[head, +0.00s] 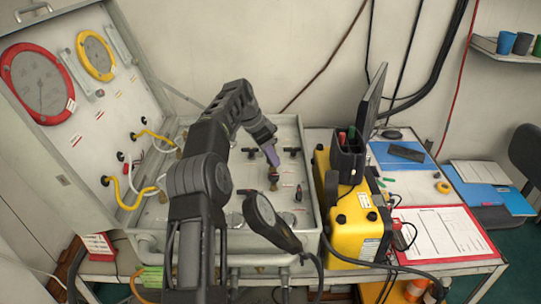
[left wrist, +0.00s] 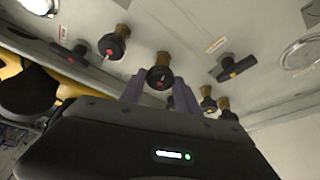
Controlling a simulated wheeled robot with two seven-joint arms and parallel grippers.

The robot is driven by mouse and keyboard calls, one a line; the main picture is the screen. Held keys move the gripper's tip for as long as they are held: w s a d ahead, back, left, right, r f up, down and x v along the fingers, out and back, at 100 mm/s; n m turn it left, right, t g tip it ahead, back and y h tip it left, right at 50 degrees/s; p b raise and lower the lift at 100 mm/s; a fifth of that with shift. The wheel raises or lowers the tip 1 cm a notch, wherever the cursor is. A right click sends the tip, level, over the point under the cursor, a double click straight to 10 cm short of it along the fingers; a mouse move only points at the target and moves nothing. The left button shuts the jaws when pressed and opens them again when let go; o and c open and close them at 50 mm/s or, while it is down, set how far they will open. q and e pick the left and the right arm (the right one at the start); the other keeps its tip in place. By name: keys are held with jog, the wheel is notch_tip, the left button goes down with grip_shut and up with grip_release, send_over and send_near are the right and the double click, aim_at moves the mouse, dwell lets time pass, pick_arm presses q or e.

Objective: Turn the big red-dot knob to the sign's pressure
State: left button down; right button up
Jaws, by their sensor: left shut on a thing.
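In the head view my left gripper (head: 271,160) reaches down onto the panel floor, its purple-grey fingers at a dark knob with a brass stem (head: 273,177). My right gripper is not in view.
Another red-dot knob (left wrist: 113,42) and a black lever handle (left wrist: 235,68) flank the held knob. A black handset (head: 270,222) lies over the case's front. A yellow unit (head: 357,230) stands right of the case, near a red clipboard (head: 440,232).

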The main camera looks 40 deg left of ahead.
pick_arm(q)
jog(key=c, duration=0.9)
grip_release()
jog(key=shift+s+a+r, duration=0.1)
jog(key=shift+s+r, duration=0.05)
jog(key=shift+r, duration=0.35)
jog(key=s+a+r+b, duration=0.1)
jog(key=s+a, duration=0.1)
jog(key=s, duration=0.2)
jog(key=s+a+r+b, duration=0.1)
jog(key=s+a, duration=0.1)
jog(key=s, duration=0.2)
jog(key=s+a+r+b, duration=0.1)
jog(key=s, duration=0.3)
jog(key=shift+s+a+r, duration=0.1)
jog(key=shift+a+r, duration=0.25)
jog(key=shift+a, duration=0.05)
